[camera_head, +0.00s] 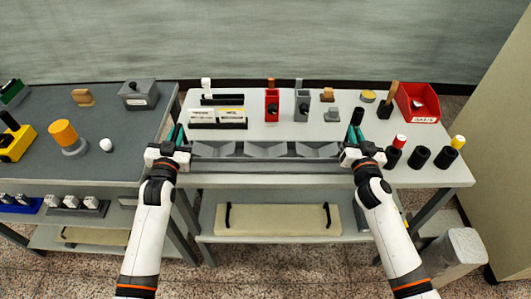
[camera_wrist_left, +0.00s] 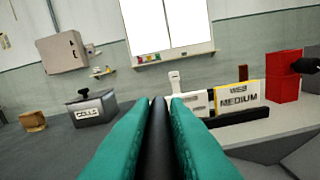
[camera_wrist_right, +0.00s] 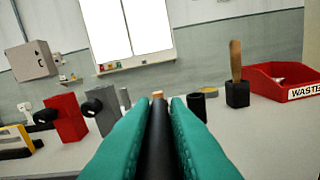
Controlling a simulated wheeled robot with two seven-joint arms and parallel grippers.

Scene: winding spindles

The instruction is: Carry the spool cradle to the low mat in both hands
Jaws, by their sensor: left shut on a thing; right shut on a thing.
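The spool cradle (camera_head: 265,158) is a long grey tray with V-shaped notches, lying along the front edge of the right table in the head view. My left gripper (camera_head: 179,134) is at its left end and my right gripper (camera_head: 357,134) at its right end. In the left wrist view the teal fingers (camera_wrist_left: 158,110) are shut on a black bar (camera_wrist_left: 158,135); in the right wrist view the teal fingers (camera_wrist_right: 158,110) are shut on another black bar (camera_wrist_right: 158,135). I cannot tell whether the cradle touches the tabletop. A cream mat (camera_head: 278,220) with dark curved strips near its ends lies on the low shelf below.
Behind the cradle stand a labelled card holder (camera_head: 217,124), a red block (camera_head: 271,105), a grey block (camera_head: 302,105) and a red waste bin (camera_head: 418,103). Several black cups (camera_head: 419,157) stand at right. A grey bin (camera_head: 458,258) is on the floor at right.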

